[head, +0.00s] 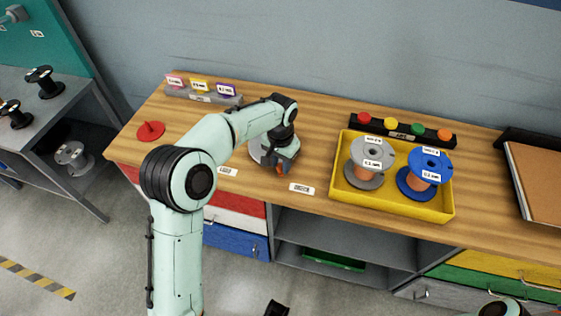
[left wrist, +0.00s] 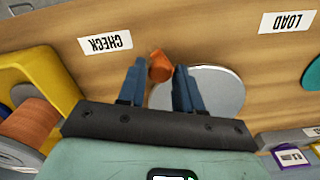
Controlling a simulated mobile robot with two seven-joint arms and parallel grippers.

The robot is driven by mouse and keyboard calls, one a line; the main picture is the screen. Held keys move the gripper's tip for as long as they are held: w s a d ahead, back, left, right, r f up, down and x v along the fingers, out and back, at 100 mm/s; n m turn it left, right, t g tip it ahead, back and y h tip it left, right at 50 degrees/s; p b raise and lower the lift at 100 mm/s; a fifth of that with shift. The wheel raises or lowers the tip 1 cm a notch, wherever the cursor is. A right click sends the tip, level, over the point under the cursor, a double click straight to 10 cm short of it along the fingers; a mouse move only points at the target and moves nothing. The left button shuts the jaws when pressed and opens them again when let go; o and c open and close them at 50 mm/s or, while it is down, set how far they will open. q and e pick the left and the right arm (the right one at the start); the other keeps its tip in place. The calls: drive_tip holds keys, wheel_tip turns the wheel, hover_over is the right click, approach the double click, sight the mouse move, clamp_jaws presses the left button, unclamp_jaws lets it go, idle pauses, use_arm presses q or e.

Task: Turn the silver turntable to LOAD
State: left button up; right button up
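The silver turntable (head: 257,153) is a round disc near the table's front edge, mostly hidden under my left gripper in the head view. It also shows in the left wrist view (left wrist: 222,92). Its orange knob (head: 282,170) points toward the CHECK label (head: 302,188); the LOAD label (head: 228,171) is to the left. My left gripper (left wrist: 160,68) points down over the disc, with its blue fingers apart on either side of the orange knob (left wrist: 159,66). I see a slight gap, so it looks open. A dark piece at the bottom edge may be my right gripper (head: 277,308); its fingers are unclear.
A yellow tray (head: 390,206) with a grey spool (head: 369,164) and a blue spool (head: 425,173) stands to the right. A red disc with a peg (head: 150,131) is at the left. Tag holders (head: 203,95) and a row of coloured knobs (head: 403,131) line the back.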

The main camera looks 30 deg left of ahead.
use_arm(q)
clamp_jaws()
drive_tip(key=shift+s+a, duration=0.1)
drive_tip(key=a+m, duration=0.1)
drive_tip(key=s+a+m+p, duration=0.1)
drive_tip(key=m, duration=0.1)
drive_tip(key=shift+s+a+r, duration=0.1)
drive_tip(key=shift+s+a, duration=0.2)
drive_tip(key=a+m+p, duration=0.2)
drive_tip(key=a+m, duration=0.2)
drive_tip(key=a+m+p, duration=0.3)
drive_tip(key=m, duration=0.1)
drive_tip(key=shift+s+a+p, duration=0.2)
drive_tip(key=shift+a+p, duration=0.15)
drive_tip(key=shift+w+a+m+p, duration=0.35)
drive_tip(key=shift+a+m+p, duration=0.3)
drive_tip(key=shift+a+m, duration=0.15)
drive_tip(key=shift+w+a+m+p, duration=0.3)
drive_tip(key=shift+a+m+p, duration=0.35)
drive_tip(key=shift+m, duration=0.25)
use_arm(e)
drive_tip(key=w+r, duration=0.4)
drive_tip(key=r, duration=0.6)
drive_tip(key=shift+w+r+t, duration=0.15)
drive_tip(key=shift+w+t, duration=0.15)
drive_tip(key=shift+w, duration=0.05)
use_arm(q)
drive_tip(key=o, duration=0.5)
unclamp_jaws()
